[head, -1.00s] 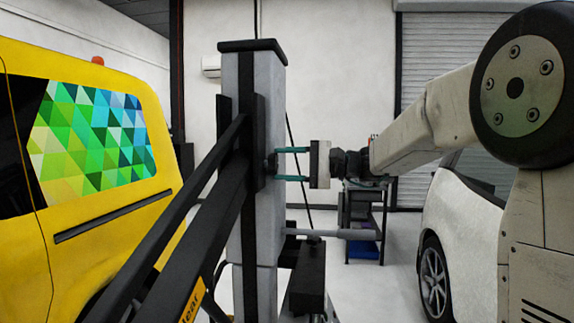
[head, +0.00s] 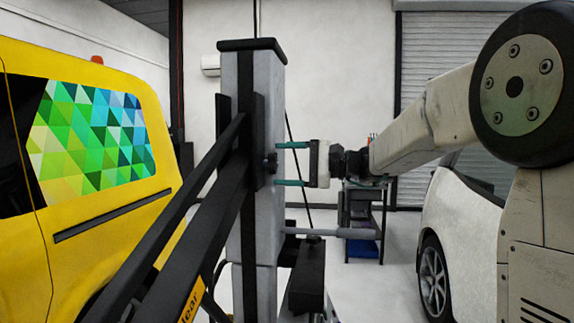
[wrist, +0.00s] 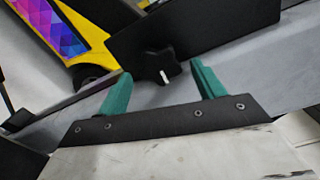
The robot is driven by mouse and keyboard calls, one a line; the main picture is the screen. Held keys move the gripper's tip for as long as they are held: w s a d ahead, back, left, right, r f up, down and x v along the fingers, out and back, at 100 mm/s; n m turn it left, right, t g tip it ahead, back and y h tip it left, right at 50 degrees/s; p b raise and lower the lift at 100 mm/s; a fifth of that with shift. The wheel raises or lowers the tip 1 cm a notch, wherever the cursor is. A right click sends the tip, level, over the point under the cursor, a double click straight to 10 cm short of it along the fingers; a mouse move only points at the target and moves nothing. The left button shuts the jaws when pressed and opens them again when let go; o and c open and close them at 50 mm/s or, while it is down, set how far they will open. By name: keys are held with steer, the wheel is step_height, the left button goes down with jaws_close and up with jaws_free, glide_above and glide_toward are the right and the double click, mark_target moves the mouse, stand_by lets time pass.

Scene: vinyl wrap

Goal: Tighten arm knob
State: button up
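The arm knob (wrist: 155,68) is a black, lobed knob with a white mark, seen in the middle of the wrist view. In the wrist view my gripper (wrist: 161,72) is open, with one finger on each side of the knob and a visible gap to both. Neither finger appears to touch it.
The grey column (head: 264,110) carries black diagonal arms (head: 190,250) on its left. A yellow van (head: 110,215) with a colourful triangle-patterned window stands at left. A white car (head: 465,225) stands at right. A shelf cart (head: 365,215) is behind.

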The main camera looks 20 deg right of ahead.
steer(key=v, duration=0.7)
steer(key=shift+s+d, duration=0.2)
steer(key=shift+d, duration=0.15)
steer(key=s+a+f+n+g+h, duration=0.1)
steer(key=s+a+f+g+h, duration=0.2)
steer(key=s+f, duration=0.4)
steer(key=s+a+f+g+h, duration=0.25)
steer(key=s+f, duration=0.25)
steer(key=f, duration=0.4)
steer(key=s+f+n+g+h, duration=0.1)
steer(key=s+f+n+h, duration=0.2)
steer(key=s, duration=0.7)
steer(key=s+f+n+g+h, duration=0.1)
steer(key=s+f+n+h, duration=0.3)
steer(key=s+h, duration=0.3)
steer(key=s+f, duration=0.1)
steer(key=s, duration=0.3)
steer(key=shift+s+n, duration=0.25)
steer(key=shift+n, duration=0.05)
